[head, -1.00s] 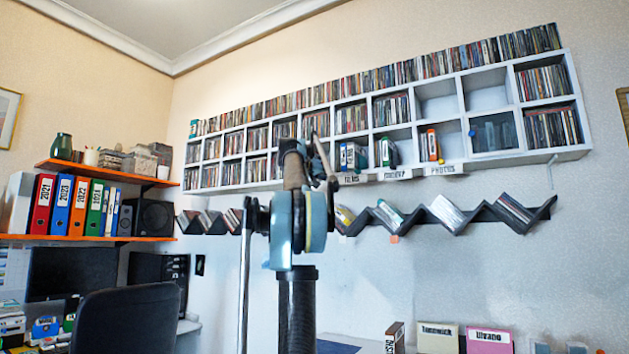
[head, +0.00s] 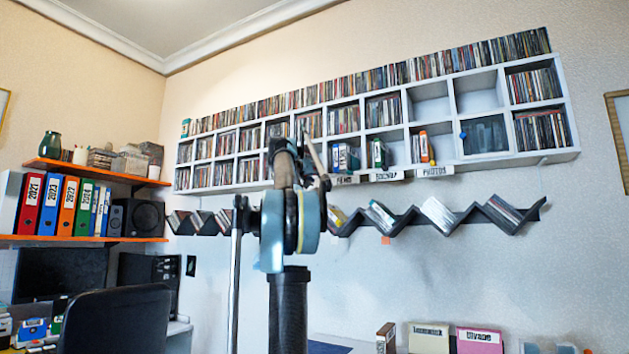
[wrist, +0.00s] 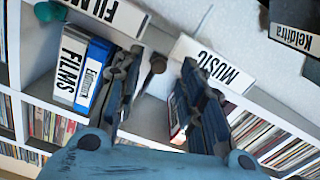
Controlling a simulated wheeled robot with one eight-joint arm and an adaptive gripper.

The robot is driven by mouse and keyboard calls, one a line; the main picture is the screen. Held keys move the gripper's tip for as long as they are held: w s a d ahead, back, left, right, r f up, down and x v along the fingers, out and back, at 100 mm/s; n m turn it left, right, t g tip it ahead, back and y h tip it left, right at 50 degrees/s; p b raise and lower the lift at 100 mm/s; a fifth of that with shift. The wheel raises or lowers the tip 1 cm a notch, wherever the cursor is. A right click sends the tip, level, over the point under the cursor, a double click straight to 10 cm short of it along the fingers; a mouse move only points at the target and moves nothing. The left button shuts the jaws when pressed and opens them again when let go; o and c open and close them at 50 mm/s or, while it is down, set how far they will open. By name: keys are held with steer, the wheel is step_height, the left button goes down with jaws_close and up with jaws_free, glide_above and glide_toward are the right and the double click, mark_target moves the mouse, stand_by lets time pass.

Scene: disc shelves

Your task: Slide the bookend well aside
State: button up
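My gripper (wrist: 160,58) is open in the wrist view, its two dark fingers apart at the front of a shelf compartment. White and blue FILMS boxes (wrist: 82,70) stand left of the fingers. They also show in the head view (head: 345,158). In the head view my arm hides part of the shelf, and the gripper's fingers are not clear.
The white wall shelf (head: 573,155) holds many discs. Green (head: 378,153) and orange (head: 426,147) items stand in compartments to the right. A MUSIC label (wrist: 212,65) is close to the right finger. A dark zigzag rack (head: 405,222) hangs below. A black chair (head: 115,320) is at lower left.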

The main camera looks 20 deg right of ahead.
steer(key=v, duration=1)
steer(key=shift+s+a, duration=0.1)
steer(key=s+a+f+n+g+y, duration=0.15)
steer(key=s+f, duration=0.45)
steer(key=f, duration=0.8)
steer(key=s+a+f+g+y, duration=0.25)
steer(key=s+f, duration=0.35)
steer(key=f, duration=0.8)
steer(key=s+a+f+n+g+y, duration=0.1)
steer(key=s+a+f+g+y, duration=0.15)
steer(key=s+f, duration=0.7)
steer(key=s+a+f+n+y, duration=0.1)
steer(key=s+a+f, duration=0.4)
steer(key=f, duration=0.8)
steer(key=s+a+f+n+g+y, duration=0.1)
steer(key=s+a+f+y, duration=0.3)
steer(key=f, duration=1)
steer(key=s+a+f+n+g+y, duration=0.1)
steer(key=s+a+f, duration=0.6)
steer(key=f, duration=0.7)
steer(key=shift+s+a+f+n+y, duration=0.25)
steer(key=shift+s+n+y, duration=0.55)
steer(key=shift+n, duration=0.25)
